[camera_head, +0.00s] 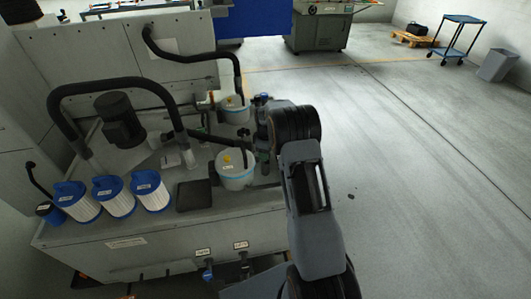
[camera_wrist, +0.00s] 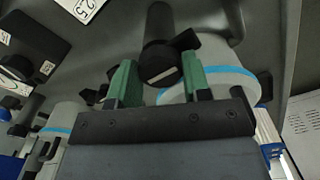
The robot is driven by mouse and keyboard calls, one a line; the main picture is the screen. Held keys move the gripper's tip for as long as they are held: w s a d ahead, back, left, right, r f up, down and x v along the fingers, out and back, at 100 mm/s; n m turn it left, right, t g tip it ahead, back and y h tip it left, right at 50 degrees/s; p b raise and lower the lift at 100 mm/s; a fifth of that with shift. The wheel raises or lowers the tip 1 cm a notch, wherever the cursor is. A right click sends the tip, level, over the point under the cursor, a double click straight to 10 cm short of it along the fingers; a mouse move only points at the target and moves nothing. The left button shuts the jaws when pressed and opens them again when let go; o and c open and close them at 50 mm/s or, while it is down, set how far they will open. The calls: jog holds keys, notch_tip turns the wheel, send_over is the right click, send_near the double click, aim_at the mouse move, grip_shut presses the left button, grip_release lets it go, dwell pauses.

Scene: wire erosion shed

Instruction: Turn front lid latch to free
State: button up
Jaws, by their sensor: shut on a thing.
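My gripper (camera_wrist: 158,64) has its green-padded fingers on either side of a black latch (camera_wrist: 161,72) with a pale bar mark, and it is shut on it. A black lever (camera_wrist: 185,40) sticks out at the latch's upper right. A white pot with a blue rim (camera_wrist: 222,76) stands just behind the latch in the wrist view. In the head view my gripper (camera_head: 263,150) is at the right side of the front white pot (camera_head: 236,172), whose lid is pale blue-edged. My wrist hides the latch there.
A second white pot (camera_head: 235,113) stands behind. Three blue-topped filter cartridges (camera_head: 115,198) stand at the bench's left, with a black tray (camera_head: 194,195) between them and the front pot. A black pump motor (camera_head: 121,120) and hoses rise behind. Open floor (camera_head: 420,190) lies right.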

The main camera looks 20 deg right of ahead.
dwell(0.4)
jog(key=o, duration=0.9)
jog(key=shift+o, duration=0.2)
jog(key=shift+r, duration=0.1)
notch_tip(320, 180, up, 14)
dwell(0.4)
